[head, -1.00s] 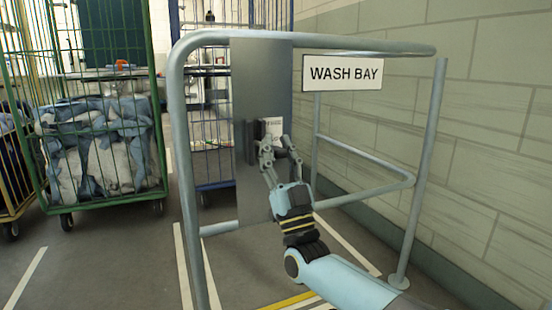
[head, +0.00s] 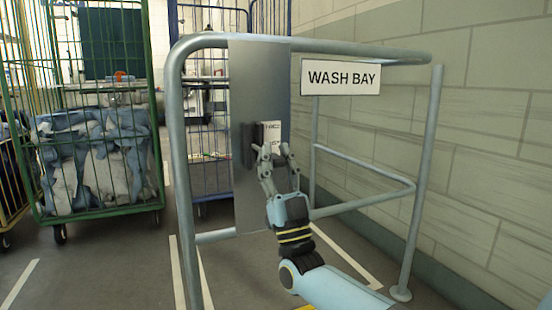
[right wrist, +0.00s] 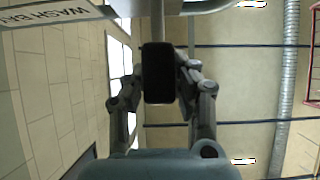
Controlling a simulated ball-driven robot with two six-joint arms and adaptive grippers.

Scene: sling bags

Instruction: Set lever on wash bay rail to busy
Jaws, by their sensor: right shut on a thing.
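A grey metal panel (head: 262,80) on the wash bay rail (head: 176,120) carries a dark upright lever housing (head: 247,146). A white label plate (head: 271,132) with small text, too small to read surely, sits beside it. My right gripper (head: 271,155) is at the panel just below the label's upper part. In the right wrist view its fingers (right wrist: 158,85) are shut on a black block, the lever's handle (right wrist: 157,72). The lever's arm is mostly hidden behind my fingers in the head view. My left gripper is not in view.
A WASH BAY sign (head: 341,77) hangs from the top rail to the right. A green cage trolley (head: 95,205) with laundry stands at the left, and a blue cage trolley (head: 210,195) behind the panel. A block wall (head: 480,130) closes the right side.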

